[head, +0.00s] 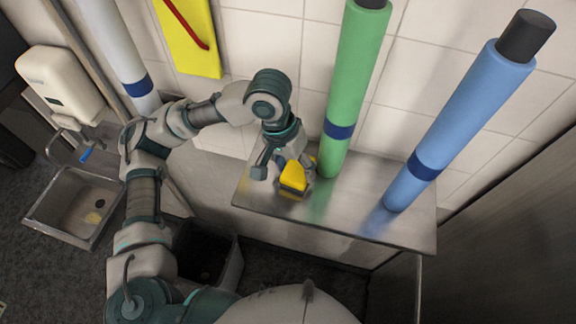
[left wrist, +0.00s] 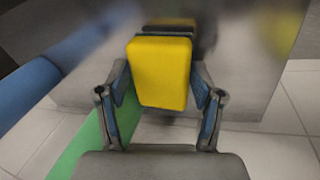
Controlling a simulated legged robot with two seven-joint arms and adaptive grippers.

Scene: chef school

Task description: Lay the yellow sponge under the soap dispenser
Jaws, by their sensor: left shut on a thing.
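The yellow sponge (head: 294,179) is at the left part of the metal shelf in the head view. My left gripper (head: 284,170) is shut on it. The left wrist view shows the sponge (left wrist: 160,72) between both fingers, with a dark layer at its far end. I cannot tell whether the sponge touches the shelf. The white soap dispenser (head: 62,84) is on the wall at the far left, above the sink and well away from the sponge. My right gripper is not in view.
The metal shelf (head: 390,232) carries a green roll (head: 352,90) close right of the sponge and a blue roll (head: 465,115) farther right. A metal sink (head: 62,208) with a tap is at the left. A dark bin (head: 228,268) stands below the shelf.

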